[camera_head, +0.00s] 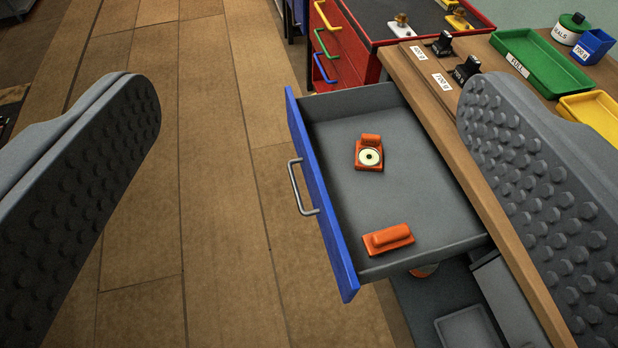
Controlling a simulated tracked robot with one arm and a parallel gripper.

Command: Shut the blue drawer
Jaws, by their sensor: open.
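The blue drawer (325,195) stands pulled out from under the wooden counter. Its blue front faces left and carries a grey bar handle (299,188). Its grey tray holds an orange block with a round pale dial (369,154) and an orange block with a raised grip (388,239). My gripper (310,175) is open and empty. Its left finger is over the floor, apart from the drawer front. Its right finger overlaps the counter in the picture and hides part of it. The drawer and its handle show between the two fingers.
The counter (440,105) bears black knobs, a green tray (540,60), a yellow tray (590,112), a blue bin and a round tin. The wooden floor left of the drawer is clear.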

